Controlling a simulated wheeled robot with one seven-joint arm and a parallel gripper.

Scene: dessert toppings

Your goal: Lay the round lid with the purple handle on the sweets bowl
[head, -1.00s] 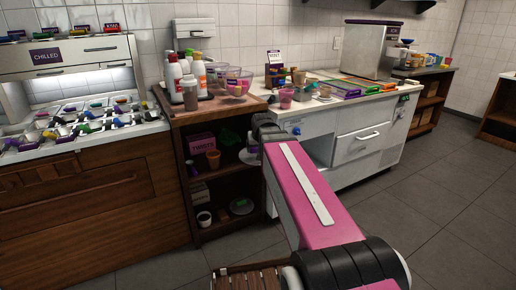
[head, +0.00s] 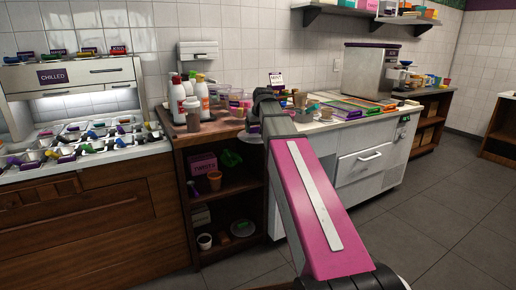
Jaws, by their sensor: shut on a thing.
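My gripper (head: 254,120) is at the far end of my pink and white arm, mostly hidden behind the wrist. The lid's handle cannot be made out now. The lid is in front of the right edge of the wooden counter, at about top height. Clear bowls stand on that counter, behind and left of my gripper. The one nearest the gripper, with coloured contents, looks like the sweets bowl (head: 238,99); my wrist is close to its right side in the picture.
Several bottles (head: 192,105) stand left of the bowls on the wooden counter (head: 190,138). A white counter (head: 325,127) with small cups and coloured trays adjoins on the right. Open shelves below hold a purple box (head: 203,163) and cups. The chilled topping station (head: 75,75) is at left.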

